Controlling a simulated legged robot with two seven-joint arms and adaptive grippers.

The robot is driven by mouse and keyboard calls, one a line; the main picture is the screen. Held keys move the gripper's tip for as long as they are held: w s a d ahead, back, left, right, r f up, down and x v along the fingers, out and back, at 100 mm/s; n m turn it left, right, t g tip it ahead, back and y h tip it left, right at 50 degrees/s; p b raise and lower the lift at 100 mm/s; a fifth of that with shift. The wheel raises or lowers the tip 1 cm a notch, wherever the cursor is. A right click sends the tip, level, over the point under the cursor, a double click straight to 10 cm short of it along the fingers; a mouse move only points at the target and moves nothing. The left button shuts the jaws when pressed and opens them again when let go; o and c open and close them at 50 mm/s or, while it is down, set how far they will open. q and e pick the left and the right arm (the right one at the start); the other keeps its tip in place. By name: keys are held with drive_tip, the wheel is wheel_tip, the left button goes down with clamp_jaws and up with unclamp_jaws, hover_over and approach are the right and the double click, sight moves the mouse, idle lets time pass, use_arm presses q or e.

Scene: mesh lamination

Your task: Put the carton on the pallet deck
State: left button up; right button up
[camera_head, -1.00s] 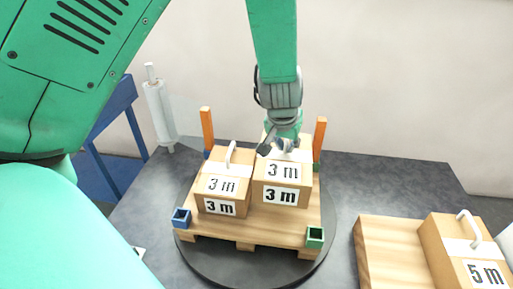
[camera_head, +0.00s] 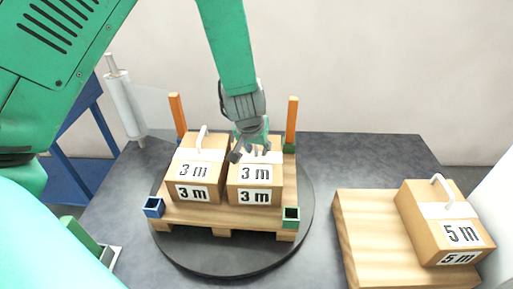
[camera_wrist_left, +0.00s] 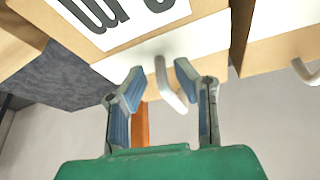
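Two cartons labelled "3 m" stand side by side on the wooden pallet deck (camera_head: 218,215): a left carton (camera_head: 193,187) and a right carton (camera_head: 254,190). My left gripper (camera_head: 251,155) is just above the right carton's top. The left wrist view shows the fingers (camera_wrist_left: 160,75) apart, with the right carton's white handle (camera_wrist_left: 170,85) between them and gaps beside it. The right carton appears to rest on the deck. My right gripper is not in view.
The pallet is on a dark round turntable (camera_head: 230,268), with orange posts (camera_head: 291,122) at its back corners and blue (camera_head: 153,207) and green (camera_head: 291,217) sockets at the front. A "5 m" carton (camera_head: 445,215) stands on a wooden board (camera_head: 365,240) at right.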

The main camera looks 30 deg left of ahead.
use_arm(q)
drive_tip(key=shift+a, duration=0.4)
drive_tip(key=shift+r, duration=0.4)
drive_tip(key=p+v, duration=0.4)
drive_tip(key=v, duration=0.7)
drive_tip(key=shift+s+d+r, duration=0.1)
drive_tip(key=shift+s+d, duration=0.1)
drive_tip(key=shift+d, duration=0.05)
